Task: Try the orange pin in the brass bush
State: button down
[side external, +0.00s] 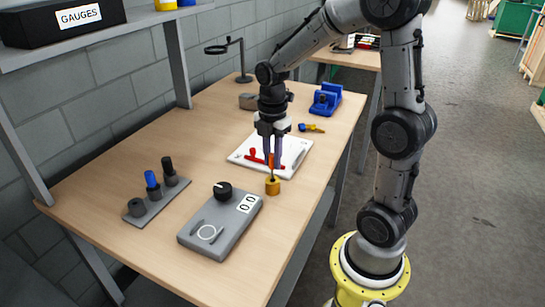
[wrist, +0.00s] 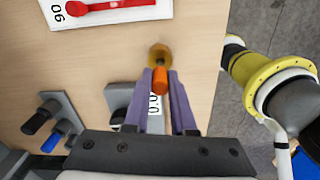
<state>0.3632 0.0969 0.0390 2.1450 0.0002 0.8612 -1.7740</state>
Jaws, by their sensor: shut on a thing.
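The brass bush (side external: 272,187) stands upright on the wooden table, just in front of a white board. In the wrist view the bush (wrist: 158,54) lies just beyond my fingertips. My gripper (side external: 272,158) points down above the bush, its purple fingers shut on the orange pin (wrist: 160,80). In the side view the orange pin (side external: 271,161) hangs between the fingers, its lower end at or just above the top of the bush. I cannot tell whether its tip is inside the bore. My gripper (wrist: 161,76) hides part of the pin.
A grey box (side external: 220,222) with a black knob and number display stands left of the bush. A rack (side external: 157,197) holds black and blue gauges. The white board (side external: 292,160) carries a red tool. A blue vise (side external: 325,99) stands behind. The table's right edge is close by.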

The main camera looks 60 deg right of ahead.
aim_at(272, 154)
jog(key=shift+f, duration=1.3)
dwell(0.9)
dwell(0.7)
jog(key=shift+r, duration=3.6)
